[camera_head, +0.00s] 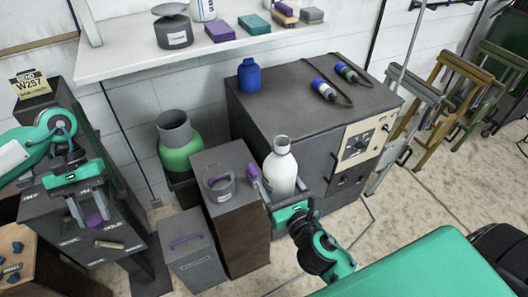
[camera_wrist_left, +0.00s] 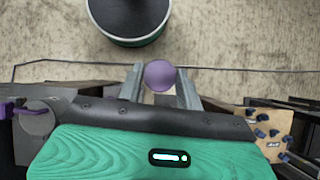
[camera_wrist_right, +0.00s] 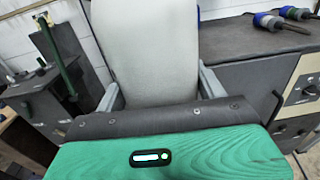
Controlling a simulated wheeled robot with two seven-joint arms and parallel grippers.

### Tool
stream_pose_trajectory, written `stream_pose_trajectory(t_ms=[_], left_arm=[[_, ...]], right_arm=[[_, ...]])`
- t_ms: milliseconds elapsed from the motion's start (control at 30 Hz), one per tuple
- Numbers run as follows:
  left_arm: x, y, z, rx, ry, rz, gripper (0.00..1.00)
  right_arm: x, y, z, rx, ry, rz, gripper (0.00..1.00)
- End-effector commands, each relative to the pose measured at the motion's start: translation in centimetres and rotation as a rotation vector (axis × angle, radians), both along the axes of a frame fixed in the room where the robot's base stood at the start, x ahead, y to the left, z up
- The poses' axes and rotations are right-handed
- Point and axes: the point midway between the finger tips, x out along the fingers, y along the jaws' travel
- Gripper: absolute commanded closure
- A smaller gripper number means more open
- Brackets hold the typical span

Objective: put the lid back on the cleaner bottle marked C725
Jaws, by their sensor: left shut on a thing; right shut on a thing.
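The white bottle (camera_head: 281,172) stands upright in my right gripper (camera_head: 283,193), its narrow neck pointing up with no lid visible on it. In the right wrist view the bottle's pale body (camera_wrist_right: 155,50) fills the space between the fingers. No C725 marking is readable on it. My left gripper (camera_head: 90,212) is low at the left, well away from the bottle.
A dark cabinet (camera_head: 290,105) carries a blue bottle (camera_head: 249,76) and two blue-ended tools. A tall box (camera_head: 232,215) with a purple-handled container (camera_head: 218,185) stands beside the bottle. A grey purple-handled bin (camera_head: 192,255) and a green cylinder (camera_head: 180,155) stand between the grippers.

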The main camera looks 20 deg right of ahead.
Motion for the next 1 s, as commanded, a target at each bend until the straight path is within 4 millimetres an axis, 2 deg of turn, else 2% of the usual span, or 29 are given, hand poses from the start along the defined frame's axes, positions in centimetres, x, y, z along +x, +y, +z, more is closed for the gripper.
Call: stream_pose_trajectory(t_ms=[600, 1000], left_arm=[[0.0, 0.0, 0.0, 0.000, 0.000, 0.000, 0.85], [0.0, 0.0, 0.0, 0.000, 0.000, 0.000, 0.85]], right_arm=[[3.9, 8.3, 0.9, -0.003, -0.007, 0.370, 0.71], [6.0, 12.7, 1.2, -0.004, -0.005, 0.566, 0.71]])
